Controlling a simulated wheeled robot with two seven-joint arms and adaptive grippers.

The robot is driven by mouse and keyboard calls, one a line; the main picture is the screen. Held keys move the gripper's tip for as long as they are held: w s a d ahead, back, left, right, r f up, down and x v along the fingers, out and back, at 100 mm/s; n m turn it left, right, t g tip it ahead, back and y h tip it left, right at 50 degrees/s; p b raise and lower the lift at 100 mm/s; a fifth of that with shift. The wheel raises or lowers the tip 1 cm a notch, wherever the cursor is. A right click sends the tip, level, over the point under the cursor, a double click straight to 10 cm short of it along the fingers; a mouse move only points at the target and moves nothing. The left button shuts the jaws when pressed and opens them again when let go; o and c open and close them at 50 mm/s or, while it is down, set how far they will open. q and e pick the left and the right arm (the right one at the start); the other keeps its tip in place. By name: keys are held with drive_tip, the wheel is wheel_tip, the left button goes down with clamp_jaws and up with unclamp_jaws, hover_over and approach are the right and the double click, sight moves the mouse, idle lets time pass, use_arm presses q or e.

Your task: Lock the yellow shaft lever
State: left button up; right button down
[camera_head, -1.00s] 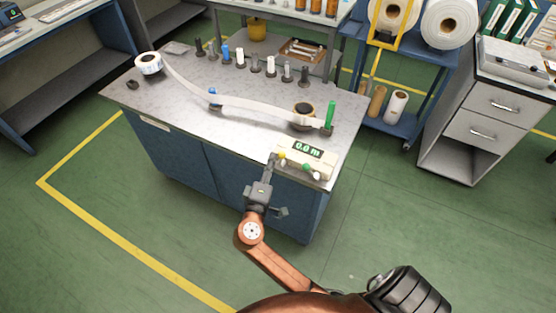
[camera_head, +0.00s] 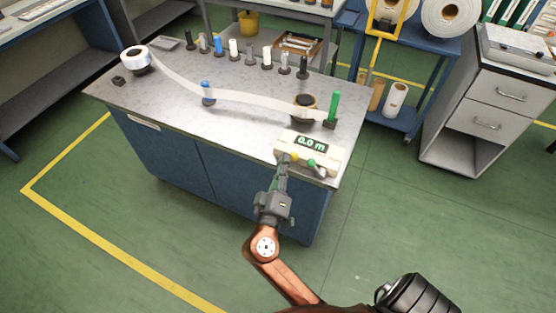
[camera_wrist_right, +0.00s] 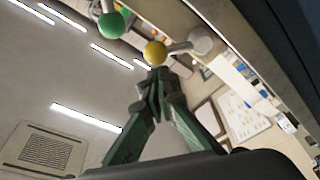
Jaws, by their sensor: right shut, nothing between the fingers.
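The yellow shaft lever shows as a yellow ball knob (camera_head: 294,157) at the front of a cream counter box (camera_head: 335,156) near the bench's front right corner. In the right wrist view the yellow knob (camera_wrist_right: 155,53) is straight past my fingertips, on a light-coloured arm. My right gripper (camera_head: 283,160) is shut and empty, its tips just left of the knob in the head view. In the wrist view its fingers (camera_wrist_right: 160,78) meet right below the knob; I cannot tell if they touch it. My left gripper is not in view.
A green-knobbed lever (camera_head: 311,162) is close to the right of the yellow one; its knob (camera_wrist_right: 111,25) also shows in the wrist view. The display (camera_head: 312,143) reads 0.0 m. A green post (camera_head: 334,106) and a core roll (camera_head: 304,104) with white web stand behind.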

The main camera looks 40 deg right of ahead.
drive_tip(key=shift+s, duration=0.1)
idle(0.3)
wheel_tip(320, 180, up, 10)
idle(0.7)
idle(0.5)
